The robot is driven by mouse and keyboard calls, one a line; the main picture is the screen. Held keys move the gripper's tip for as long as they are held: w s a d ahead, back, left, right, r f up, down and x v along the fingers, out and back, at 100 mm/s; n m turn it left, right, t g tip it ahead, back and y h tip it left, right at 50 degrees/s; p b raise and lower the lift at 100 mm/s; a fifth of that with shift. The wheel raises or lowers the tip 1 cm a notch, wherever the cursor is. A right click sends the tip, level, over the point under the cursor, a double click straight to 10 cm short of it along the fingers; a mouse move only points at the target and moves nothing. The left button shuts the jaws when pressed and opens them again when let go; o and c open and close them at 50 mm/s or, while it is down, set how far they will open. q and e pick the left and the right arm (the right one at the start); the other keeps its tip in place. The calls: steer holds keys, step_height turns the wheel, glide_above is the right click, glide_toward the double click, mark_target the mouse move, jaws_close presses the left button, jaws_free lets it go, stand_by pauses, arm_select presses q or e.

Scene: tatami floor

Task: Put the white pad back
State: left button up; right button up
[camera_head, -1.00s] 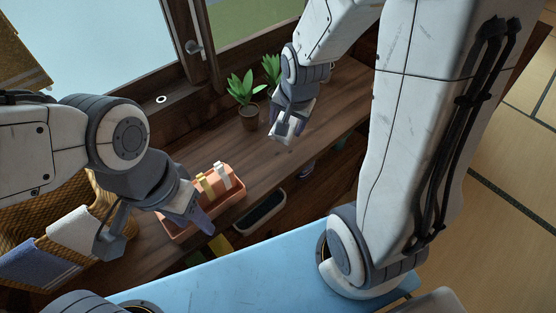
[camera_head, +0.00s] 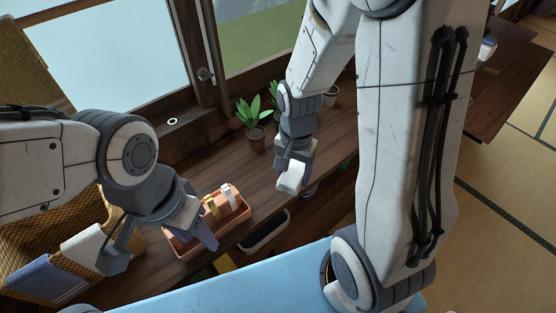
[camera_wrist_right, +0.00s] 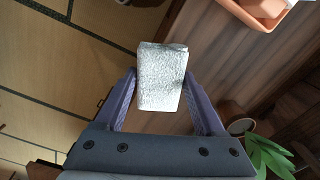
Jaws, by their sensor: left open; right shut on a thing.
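The white pad (camera_head: 291,178) is a small pale block with a rough, crinkled surface in the right wrist view (camera_wrist_right: 160,78). My right gripper (camera_head: 293,168) is shut on it, with a purple finger on each side in the right wrist view (camera_wrist_right: 160,100). It holds the pad near the front edge of the wooden counter; the gap beneath is hard to judge.
The terracotta tray (camera_head: 244,213) holds an orange block and small yellow and white pieces. A dark tray (camera_head: 265,232) sits below. Potted plants (camera_head: 256,138) stand near the window. A woven basket (camera_head: 25,220) with white and blue cloths is at left. The counter (camera_head: 225,172) is partly bare.

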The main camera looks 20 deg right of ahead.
steer(key=w+f, duration=0.2)
steer(key=w, duration=0.1)
steer(key=w+a+f, duration=0.1)
steer(key=shift+w, duration=0.35)
steer(key=shift+f, duration=2)
steer(key=o, duration=1.3)
step_height(320, 180, up, 11)
steer(key=s+a+r+n, duration=0.4)
steer(key=s+a+n, duration=0.2)
steer(key=s+n, duration=0.2)
steer(key=s+a+r+n+y+p, duration=0.1)
steer(key=s+a+r+n, duration=0.2)
steer(key=s+a+n, duration=0.3)
steer(key=s+n, duration=0.2)
steer(key=s, duration=0.2)
steer(key=shift+r+n, duration=0.4)
